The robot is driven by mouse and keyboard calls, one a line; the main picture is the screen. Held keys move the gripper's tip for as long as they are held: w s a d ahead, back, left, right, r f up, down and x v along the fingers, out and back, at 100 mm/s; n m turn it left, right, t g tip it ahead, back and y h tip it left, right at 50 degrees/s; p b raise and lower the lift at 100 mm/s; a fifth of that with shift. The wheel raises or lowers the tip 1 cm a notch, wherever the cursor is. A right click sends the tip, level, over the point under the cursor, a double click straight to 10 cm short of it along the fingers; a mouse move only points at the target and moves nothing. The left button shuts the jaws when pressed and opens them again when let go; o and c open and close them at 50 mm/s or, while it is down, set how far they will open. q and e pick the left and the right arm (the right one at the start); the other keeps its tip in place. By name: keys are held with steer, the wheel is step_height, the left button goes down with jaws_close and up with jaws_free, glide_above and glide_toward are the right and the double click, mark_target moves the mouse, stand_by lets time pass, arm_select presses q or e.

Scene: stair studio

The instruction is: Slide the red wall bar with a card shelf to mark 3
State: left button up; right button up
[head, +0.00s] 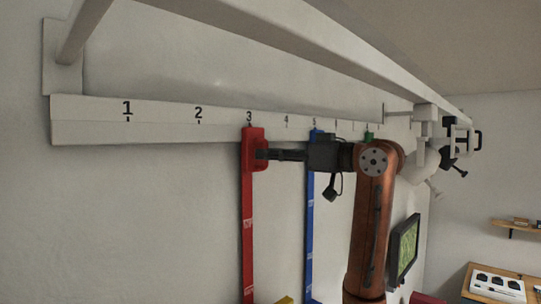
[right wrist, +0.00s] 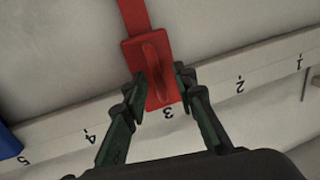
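The red wall bar (head: 247,220) hangs from the white numbered rail (head: 165,112), its red slider block (head: 249,138) at mark 3. In the right wrist view the block (right wrist: 133,52) has a raised red handle and sits beside the upside-down "3". No card shelf can be made out; the bar's lower end is cut off. My right gripper (head: 268,154) reaches the block from the right. In the right wrist view its dark fingers (right wrist: 158,82) are apart, one on each side of the handle, with gaps to it. My left gripper is not in view.
A blue bar (head: 310,220) hangs near mark 5, behind my right arm, with a green slider (head: 369,136) farther right. A long beam (head: 300,55) runs above the rail. The rail at marks 1 and 2 is clear.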

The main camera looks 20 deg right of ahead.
steer(key=v, duration=1.2)
steer(key=shift+f, duration=0.1)
